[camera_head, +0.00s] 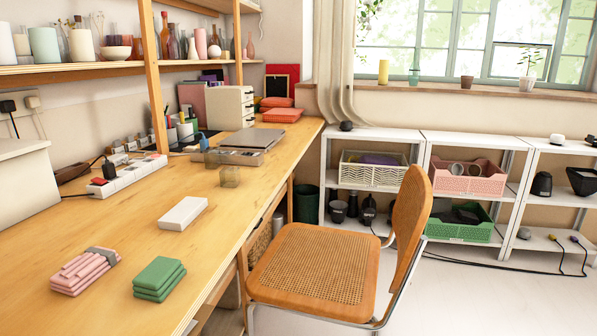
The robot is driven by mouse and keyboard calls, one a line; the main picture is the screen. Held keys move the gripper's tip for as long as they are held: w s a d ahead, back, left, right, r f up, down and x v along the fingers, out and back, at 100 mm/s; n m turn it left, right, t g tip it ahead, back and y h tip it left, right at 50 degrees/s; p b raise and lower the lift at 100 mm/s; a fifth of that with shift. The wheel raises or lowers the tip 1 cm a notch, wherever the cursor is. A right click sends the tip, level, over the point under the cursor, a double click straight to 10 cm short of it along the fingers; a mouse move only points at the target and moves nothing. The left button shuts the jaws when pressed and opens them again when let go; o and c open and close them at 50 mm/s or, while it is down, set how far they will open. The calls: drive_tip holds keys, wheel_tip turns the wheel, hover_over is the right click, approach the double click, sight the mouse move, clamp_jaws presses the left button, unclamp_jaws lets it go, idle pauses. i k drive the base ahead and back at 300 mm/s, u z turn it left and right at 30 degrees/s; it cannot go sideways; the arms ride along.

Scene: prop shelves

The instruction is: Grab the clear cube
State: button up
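A small clear cube (229,176) sits on the wooden desk, near its right edge and a little in front of the grey laptop-like stack. It looks see-through with a slight brownish tint from the wood behind it. Nothing touches it that I can see. My gripper does not show in this view, so I cannot see its pose or whether it is open.
On the desk (120,225) lie pink cloths (84,272), green cloths (159,279), a white box (183,213), a power strip (128,176) and a grey stack (243,142). A cane chair (312,268) stands right of the desk. White shelves (377,133) line the back.

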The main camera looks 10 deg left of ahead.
sight(229, 177)
drive_tip(key=z, duration=1.1)
drive_tip(key=i, duration=1.8)
drive_tip(key=u, duration=3.5)
